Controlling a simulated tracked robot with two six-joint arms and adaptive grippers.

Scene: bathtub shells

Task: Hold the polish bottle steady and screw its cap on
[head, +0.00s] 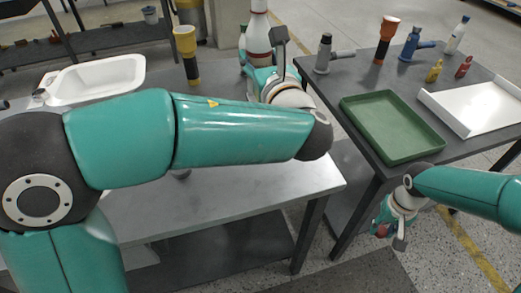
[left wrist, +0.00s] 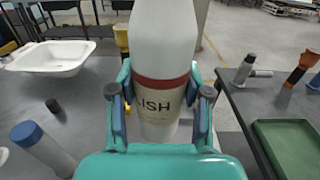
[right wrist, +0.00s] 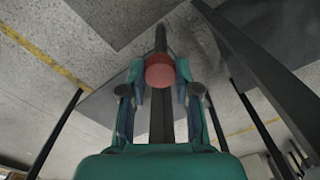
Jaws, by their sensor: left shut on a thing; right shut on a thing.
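The polish bottle (head: 258,33) is white with dark red bands. It is upright at the back of the left workbench in the head view, its top cut off by the picture edge. My left gripper (head: 262,72) is shut on its lower part. In the left wrist view, its fingers press on both sides of the bottle (left wrist: 165,45) at the label, which reads "ISH". A red cap (right wrist: 159,72) sits between the fingertips of my right gripper (right wrist: 160,80). In the head view, this cap (head: 382,231) is low in front of the right table, well apart from the bottle.
A white tub shell (head: 95,84) lies on the left workbench (head: 290,195). A green tray (head: 385,118), a white tray (head: 490,105) and several bottles and tools stand on the right table (head: 330,88). A gap separates the tables. My left arm hides much of the workbench.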

